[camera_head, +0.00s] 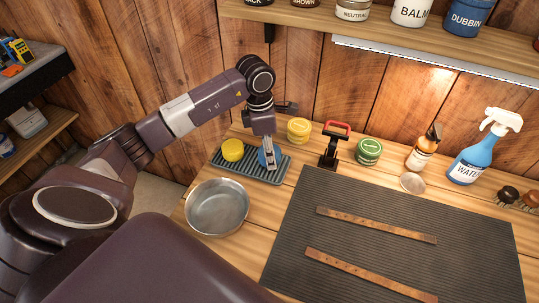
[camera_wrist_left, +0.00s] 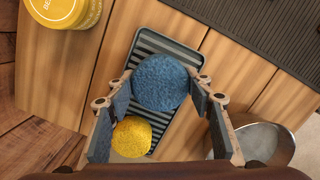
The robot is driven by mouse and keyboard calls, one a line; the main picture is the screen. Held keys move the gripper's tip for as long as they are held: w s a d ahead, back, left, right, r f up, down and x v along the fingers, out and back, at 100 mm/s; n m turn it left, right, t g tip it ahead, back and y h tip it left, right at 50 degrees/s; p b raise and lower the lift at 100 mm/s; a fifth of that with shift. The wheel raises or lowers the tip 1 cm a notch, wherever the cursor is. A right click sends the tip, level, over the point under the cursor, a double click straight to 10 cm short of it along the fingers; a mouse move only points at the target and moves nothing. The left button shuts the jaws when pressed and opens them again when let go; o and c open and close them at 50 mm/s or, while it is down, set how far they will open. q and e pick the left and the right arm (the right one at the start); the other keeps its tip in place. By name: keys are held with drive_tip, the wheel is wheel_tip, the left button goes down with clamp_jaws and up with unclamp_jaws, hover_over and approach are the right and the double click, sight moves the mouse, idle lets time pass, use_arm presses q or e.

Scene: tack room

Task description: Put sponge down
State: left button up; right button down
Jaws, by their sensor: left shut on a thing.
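My left gripper (camera_head: 267,158) is shut on a round blue sponge (camera_wrist_left: 161,83), held between its fingers in the left wrist view. In the head view the gripper points down over the right part of a grey ribbed tray (camera_head: 245,171). The tray also shows beneath the sponge in the wrist view (camera_wrist_left: 148,42). I cannot tell whether the blue sponge touches the tray. A round yellow sponge (camera_head: 232,149) sits on the tray's left part, beside the gripper; it also shows in the wrist view (camera_wrist_left: 131,137). My right gripper is not in view.
A metal bowl (camera_head: 217,206) stands in front of the tray. A black stand with a red top (camera_head: 333,146), a green tin (camera_head: 369,151) and bottles are to the right. Leather straps (camera_head: 375,225) lie on a dark mat (camera_head: 310,205).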

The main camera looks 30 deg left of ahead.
use_arm(q)
wheel_tip(320, 180, down, 2)
drive_tip(key=shift+f, duration=0.1)
drive_tip(key=shift+f, duration=0.1)
drive_tip(key=shift+f, duration=0.15)
drive_tip(key=o, duration=0.9)
drive_tip(key=shift+c, duration=0.2)
